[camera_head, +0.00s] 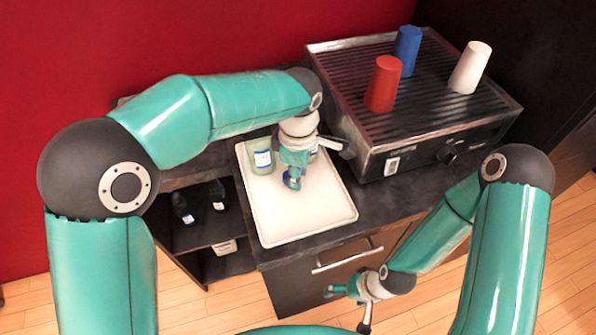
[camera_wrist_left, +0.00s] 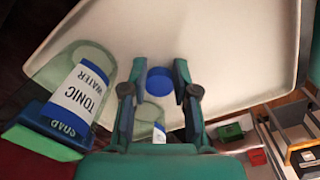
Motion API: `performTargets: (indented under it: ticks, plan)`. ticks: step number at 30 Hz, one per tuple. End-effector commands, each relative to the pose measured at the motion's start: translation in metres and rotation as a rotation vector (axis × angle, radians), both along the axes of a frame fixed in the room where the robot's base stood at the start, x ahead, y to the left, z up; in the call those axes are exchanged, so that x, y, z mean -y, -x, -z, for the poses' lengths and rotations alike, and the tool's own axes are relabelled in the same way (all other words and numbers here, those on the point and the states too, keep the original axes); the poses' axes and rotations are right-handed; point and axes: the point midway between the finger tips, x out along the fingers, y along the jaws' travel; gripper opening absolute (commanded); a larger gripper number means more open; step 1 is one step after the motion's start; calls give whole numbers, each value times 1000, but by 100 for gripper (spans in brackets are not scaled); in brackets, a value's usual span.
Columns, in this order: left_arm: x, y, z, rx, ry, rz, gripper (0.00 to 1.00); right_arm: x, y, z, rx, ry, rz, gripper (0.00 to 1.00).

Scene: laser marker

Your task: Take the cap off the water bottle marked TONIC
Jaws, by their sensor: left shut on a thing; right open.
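The bottle marked TONIC WATER (camera_wrist_left: 82,90) is pale green and see-through with a white and blue label, at the left in the left wrist view. A pale green bottle with a white label (camera_head: 262,157) stands on the tray in the head view, left of my left gripper. My left gripper (camera_head: 292,181) points down over the white tray (camera_head: 300,228), shut on a round blue cap (camera_wrist_left: 159,82). The cap is apart from the TONIC bottle, on which no cap shows. My right gripper (camera_head: 349,303) is open and empty, low in front of the drawer.
Another labelled bottle (camera_wrist_left: 157,131) is partly hidden behind my left gripper. A SOAP box (camera_wrist_left: 55,125) is beside the TONIC bottle. The ribbed machine (camera_head: 410,95) at the right carries red, blue and white cups. The tray's front is clear.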

Motion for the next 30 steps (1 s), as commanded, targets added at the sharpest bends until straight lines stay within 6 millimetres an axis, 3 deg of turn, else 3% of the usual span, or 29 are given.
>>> performTargets:
  ticks: [9, 10, 14, 26, 30]
  plan:
    - [0, 0, 3, 1, 0, 1, 0, 0, 0, 3, 0, 0, 0, 87]
    - [0, 0, 2, 1, 0, 1, 34, 0, 0, 2, 0, 0, 0, 87]
    - [0, 0, 1, 1, 0, 1, 55, 0, 0, 1, 0, 0, 0, 87]
    - [1, 0, -3, 2, 1, 0, 57, 0, 0, 0, 0, 0, 0, 87]
    - [1, 0, -17, 4, 2, 0, 57, 0, 0, 1, 0, 0, 0, 87]
